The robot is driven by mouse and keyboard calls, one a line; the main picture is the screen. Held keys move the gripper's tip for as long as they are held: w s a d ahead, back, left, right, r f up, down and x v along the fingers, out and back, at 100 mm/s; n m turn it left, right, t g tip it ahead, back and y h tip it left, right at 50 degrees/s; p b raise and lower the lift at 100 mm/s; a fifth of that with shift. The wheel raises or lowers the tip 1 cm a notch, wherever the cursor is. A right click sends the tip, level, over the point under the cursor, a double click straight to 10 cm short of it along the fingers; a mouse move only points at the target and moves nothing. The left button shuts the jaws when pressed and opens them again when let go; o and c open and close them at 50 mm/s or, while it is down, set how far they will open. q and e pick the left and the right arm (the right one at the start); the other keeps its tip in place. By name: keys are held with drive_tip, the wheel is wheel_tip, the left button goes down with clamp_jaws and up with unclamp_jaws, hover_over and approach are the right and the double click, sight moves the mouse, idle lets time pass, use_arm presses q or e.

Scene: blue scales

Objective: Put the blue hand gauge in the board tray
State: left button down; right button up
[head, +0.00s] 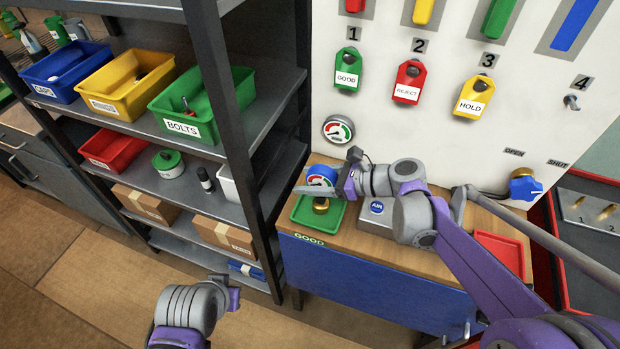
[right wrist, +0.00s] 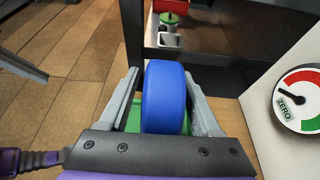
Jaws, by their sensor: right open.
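The blue hand gauge (head: 320,175) has a red, white and blue dial and is over the green tray (head: 298,213) on the wooden bench top. A brass foot (head: 321,205) shows below it in the tray and appears to belong to it. My right gripper (head: 336,178) is open at the gauge. In the right wrist view the gauge's blue round body (right wrist: 165,95) lies between the two grey fingers, with green tray below. Contact with the fingers is hard to tell. My left gripper (head: 225,290) hangs low at the lower left, away from the bench; its fingers are unclear.
A grey block with a blue AIR disc (head: 376,207) is right of the green tray. A red tray (head: 500,254) lies at the bench's right. The white board holds a wall gauge (head: 338,130) and coloured tags. A shelf with bins (head: 203,105) stands left.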

drive_tip(key=v, duration=1.2)
drive_tip(key=s+d+f+n+h, duration=0.4)
drive_tip(key=s+f+n+h, duration=0.2)
drive_tip(key=s+n, duration=0.3)
drive_tip(key=s+d+f+n+h, duration=0.5)
drive_tip(key=s+n, duration=0.5)
drive_tip(key=n, duration=0.2)
wheel_tip(320, 180, down, 3)
drive_tip(key=shift+s+r+n+t+h, duration=0.15)
drive_tip(key=shift+n+t+h, duration=0.2)
drive_tip(key=shift+h, duration=0.55)
